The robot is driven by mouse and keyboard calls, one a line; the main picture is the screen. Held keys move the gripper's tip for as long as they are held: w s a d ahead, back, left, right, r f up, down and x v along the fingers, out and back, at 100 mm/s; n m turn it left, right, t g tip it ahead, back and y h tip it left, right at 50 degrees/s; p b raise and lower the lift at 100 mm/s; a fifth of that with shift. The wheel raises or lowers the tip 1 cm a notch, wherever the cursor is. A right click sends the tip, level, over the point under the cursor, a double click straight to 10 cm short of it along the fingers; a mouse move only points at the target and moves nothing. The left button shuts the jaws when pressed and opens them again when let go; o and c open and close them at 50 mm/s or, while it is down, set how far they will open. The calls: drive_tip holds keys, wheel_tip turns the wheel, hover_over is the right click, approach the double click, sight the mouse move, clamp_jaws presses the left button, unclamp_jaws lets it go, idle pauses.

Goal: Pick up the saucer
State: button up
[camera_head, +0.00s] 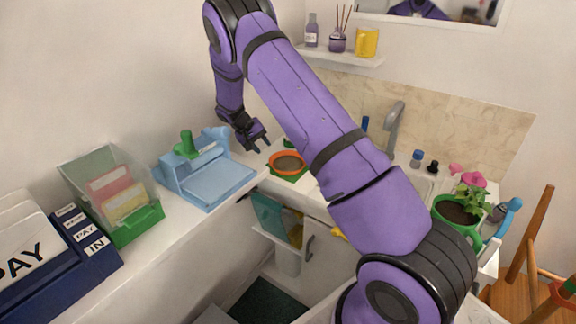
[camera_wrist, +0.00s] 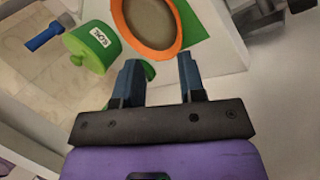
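The likely saucer is a round orange-rimmed dish (camera_head: 287,173) with a grey-brown middle. It sits on a green square (camera_head: 282,179) on the counter by the sink. In the wrist view the dish's orange rim (camera_wrist: 120,22) shows at the top, partly cut off by the frame. My gripper (camera_head: 260,142) is above and to the left of the dish in the head view. In the wrist view my gripper (camera_wrist: 160,68) has its two blue fingers apart with nothing held between them. The dish lies beyond the fingertips.
A green labelled pot (camera_wrist: 92,46) is left of the dish in the wrist view. A light-blue press-like device (camera_head: 208,175) stands left of the dish. A tap (camera_head: 395,125) is at the back, and a potted plant (camera_head: 460,211) is at the right.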

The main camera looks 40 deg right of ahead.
sight(273, 167)
drive_tip(key=shift+h, duration=0.3)
drive_tip(key=shift+w+a+f+x, duration=0.2)
drive_tip(key=shift+a+x, duration=0.1)
drive_tip(key=shift+x, duration=1.55)
drive_tip(key=shift+w+a+f+x, duration=0.1)
drive_tip(key=shift+a+f+x, duration=0.15)
drive_tip(key=shift+x, duration=1.55)
drive_tip(key=shift+w+a+f+x, duration=0.2)
drive_tip(key=shift+a+x, duration=0.1)
drive_tip(key=shift+x, duration=1.55)
drive_tip(key=shift+s, duration=0.1)
clamp_jaws()
